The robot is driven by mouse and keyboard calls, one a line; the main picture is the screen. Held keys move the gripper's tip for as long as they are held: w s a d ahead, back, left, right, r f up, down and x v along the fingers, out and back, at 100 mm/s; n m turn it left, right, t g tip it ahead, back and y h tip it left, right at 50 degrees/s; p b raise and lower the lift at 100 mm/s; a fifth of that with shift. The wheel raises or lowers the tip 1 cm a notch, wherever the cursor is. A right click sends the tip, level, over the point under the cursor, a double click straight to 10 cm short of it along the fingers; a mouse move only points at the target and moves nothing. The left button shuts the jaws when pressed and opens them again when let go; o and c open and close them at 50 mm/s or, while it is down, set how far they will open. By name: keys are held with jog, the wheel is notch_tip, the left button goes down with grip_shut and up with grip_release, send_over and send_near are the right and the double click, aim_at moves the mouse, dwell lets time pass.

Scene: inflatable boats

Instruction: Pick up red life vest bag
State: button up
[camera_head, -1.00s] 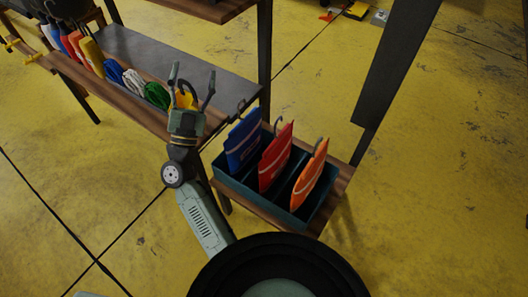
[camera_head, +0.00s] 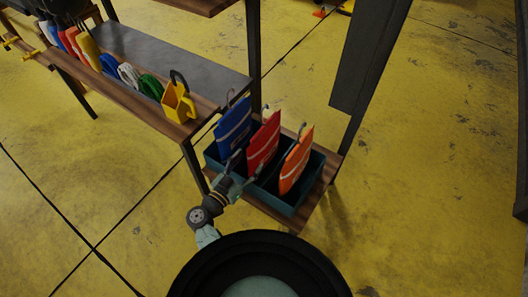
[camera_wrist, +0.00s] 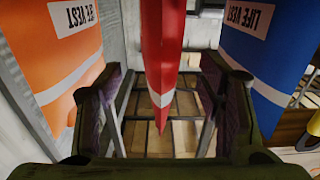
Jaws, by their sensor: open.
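The red life vest bag (camera_head: 264,143) stands upright in the middle of a dark teal bin (camera_head: 272,202), with a hook at its top. In the wrist view the red bag (camera_wrist: 164,45) is seen edge-on. My gripper (camera_head: 245,170) is at the near side of the bin, in front of the red bag. In the wrist view my gripper (camera_wrist: 164,85) is open, with one finger on each side of the red bag's edge and visible gaps. How far the bag reaches between the fingers is hard to tell.
A blue life vest bag (camera_head: 234,128) stands left of the red one and an orange bag (camera_head: 297,162) right of it, both close to my fingers. A shelf (camera_head: 165,70) at the left holds a yellow holder (camera_head: 178,103) and coiled ropes. A dark post (camera_head: 370,60) rises at the right.

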aim_at(258, 150)
jog(key=b+x, duration=0.4)
jog(key=x, duration=0.2)
jog(key=shift+w+r, duration=0.1)
jog(key=shift+r, duration=0.1)
grip_shut()
dwell(0.7)
